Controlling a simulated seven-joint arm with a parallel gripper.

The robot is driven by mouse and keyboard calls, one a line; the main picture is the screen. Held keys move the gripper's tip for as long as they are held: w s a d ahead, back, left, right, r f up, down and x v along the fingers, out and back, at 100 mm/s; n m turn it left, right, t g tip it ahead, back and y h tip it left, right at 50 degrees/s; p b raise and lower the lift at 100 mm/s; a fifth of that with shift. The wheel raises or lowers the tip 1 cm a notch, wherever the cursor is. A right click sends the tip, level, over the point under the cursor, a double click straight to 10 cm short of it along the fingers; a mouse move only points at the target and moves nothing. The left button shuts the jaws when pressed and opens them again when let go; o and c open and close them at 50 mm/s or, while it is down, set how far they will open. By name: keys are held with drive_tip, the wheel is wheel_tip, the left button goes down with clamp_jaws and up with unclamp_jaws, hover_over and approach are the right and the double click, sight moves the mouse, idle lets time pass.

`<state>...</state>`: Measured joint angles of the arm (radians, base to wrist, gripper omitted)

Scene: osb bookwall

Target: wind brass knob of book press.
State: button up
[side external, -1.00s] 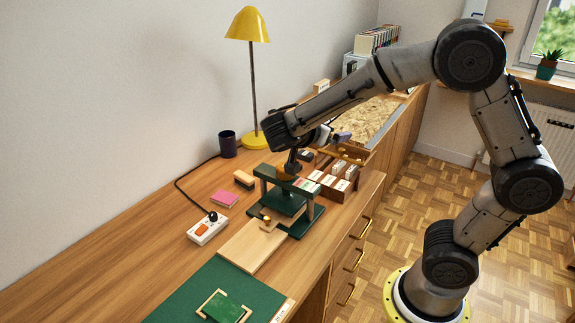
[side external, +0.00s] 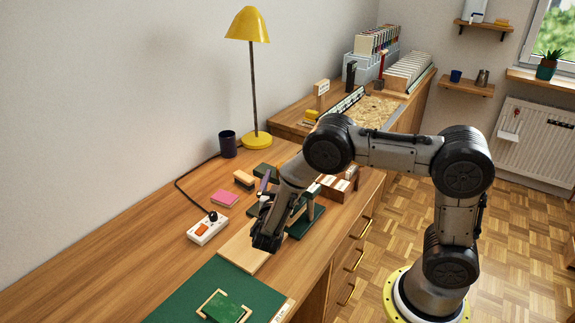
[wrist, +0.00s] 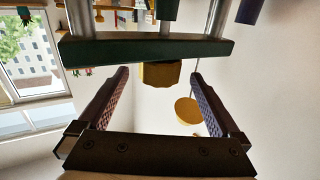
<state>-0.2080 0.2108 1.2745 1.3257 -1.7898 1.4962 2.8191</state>
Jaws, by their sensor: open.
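The book press has a dark green frame, with its green crossbar (wrist: 145,48) and metal posts filling the top of the wrist view. A brass knob (wrist: 161,73) shows just below that bar. My gripper (wrist: 159,80) is open, with one finger on each side of the knob in the picture. A gap shows between each finger and the knob, and I cannot tell whether the knob lies deep between the fingertips. In the side view my wrist covers much of the press (side external: 305,222), hiding the knob and the fingertips.
A wooden board (side external: 240,252) and a green mat (side external: 190,297) lie in front of the press. A white power strip (side external: 207,230), pink pad (side external: 225,198) and yellow lamp (side external: 257,141) stand left of it. A wooden card box (side external: 340,187) sits close behind on the right.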

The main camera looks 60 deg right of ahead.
drive_tip(key=x, duration=0.7)
drive_tip(key=shift+c, duration=0.2)
drive_tip(key=c, duration=1.3)
drive_tip(key=shift+c, duration=0.2)
drive_tip(key=shift+m+g, duration=0.4)
drive_tip(key=shift+g, duration=0.2)
drive_tip(key=m+g, duration=0.2)
drive_tip(key=g, duration=0.1)
drive_tip(key=s+m+g+h, duration=0.1)
drive_tip(key=g, duration=0.1)
drive_tip(key=shift+d+m+g+h, duration=0.15)
drive_tip(key=shift+m+g+h, duration=0.15)
drive_tip(key=shift+m+g, duration=0.1)
drive_tip(key=shift+s+m+g+y, duration=0.2)
drive_tip(key=shift+m+g, duration=0.55)
drive_tip(key=shift+g, duration=0.4)
drive_tip(key=shift+s+m+g+y, duration=0.2)
drive_tip(key=shift+m+g, duration=0.5)
drive_tip(key=shift+g, duration=0.4)
drive_tip(key=shift+s+m+g+y, duration=0.1)
drive_tip(key=shift+s+m+g, duration=0.1)
drive_tip(key=shift+m+g, duration=0.75)
drive_tip(key=shift+g, duration=0.5)
drive_tip(key=o, duration=1.4)
